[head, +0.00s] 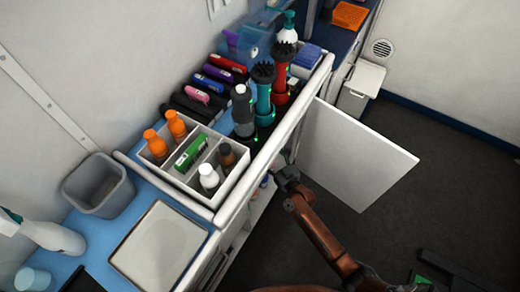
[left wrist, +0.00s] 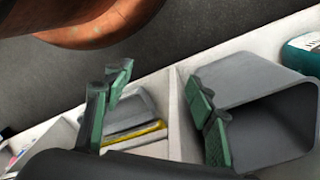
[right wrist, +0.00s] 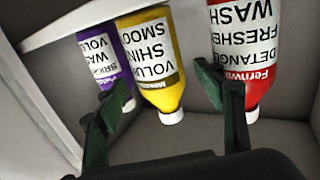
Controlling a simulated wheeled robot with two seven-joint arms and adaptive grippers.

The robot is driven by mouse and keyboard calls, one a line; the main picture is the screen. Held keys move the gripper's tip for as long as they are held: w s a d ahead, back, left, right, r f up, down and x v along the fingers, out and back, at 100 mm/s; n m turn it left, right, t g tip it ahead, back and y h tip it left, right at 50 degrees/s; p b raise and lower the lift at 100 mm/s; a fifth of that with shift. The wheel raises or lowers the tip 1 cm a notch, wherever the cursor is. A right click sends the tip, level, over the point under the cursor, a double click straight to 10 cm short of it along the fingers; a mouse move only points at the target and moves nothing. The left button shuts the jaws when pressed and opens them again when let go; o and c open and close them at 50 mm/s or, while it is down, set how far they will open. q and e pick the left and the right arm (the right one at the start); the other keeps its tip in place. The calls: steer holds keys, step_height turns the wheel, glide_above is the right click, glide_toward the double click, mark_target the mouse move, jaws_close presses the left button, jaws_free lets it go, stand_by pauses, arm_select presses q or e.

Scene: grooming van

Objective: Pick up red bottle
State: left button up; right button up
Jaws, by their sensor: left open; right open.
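The red bottle (right wrist: 240,60) with a white label and white cap shows in the right wrist view, at the right inside a pale compartment. My right gripper (right wrist: 162,100) is open and empty. Its right finger overlaps the red bottle's left edge in the picture; I cannot tell whether they touch. A yellow bottle (right wrist: 152,60) shows between the fingers and a purple bottle (right wrist: 103,65) behind the left finger. In the head view my right arm reaches to the cabinet beside the counter, its fingertips hidden. My left gripper (left wrist: 158,112) is open and empty, seen only in its wrist view.
A white cabinet door (head: 355,155) stands open beside my right arm. The counter above holds a white divided caddy (head: 215,190) with bottles and several clippers. A grey bin (head: 98,185) stands at left. The left wrist view shows another grey bin (left wrist: 265,110) and a teal container (left wrist: 303,52).

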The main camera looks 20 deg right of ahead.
steer(key=shift+w+a+f, duration=0.1)
steer(key=shift+w+a, duration=0.05)
steer(key=shift+w, duration=0.45)
steer(key=shift+w+a+f, duration=0.1)
steer(key=shift+w+a, duration=0.05)
steer(key=shift+w, duration=0.4)
steer(key=shift+w+r+b, duration=0.15)
steer(key=shift+w+b, duration=0.05)
steer(key=shift+b, duration=0.1)
arm_select(q)
steer(key=shift+w+d+f+t, duration=0.2)
steer(key=shift+w+d+f, duration=0.2)
steer(key=shift+f, duration=0.2)
steer(key=shift+w+d+f+t, duration=0.2)
steer(key=shift+w+d+f, duration=0.05)
steer(key=shift+w+f, duration=0.25)
arm_select(e)
steer(key=shift+c, duration=0.3)
arm_select(q)
steer(key=shift+f, duration=0.1)
arm_select(e)
steer(key=c, duration=1.5)
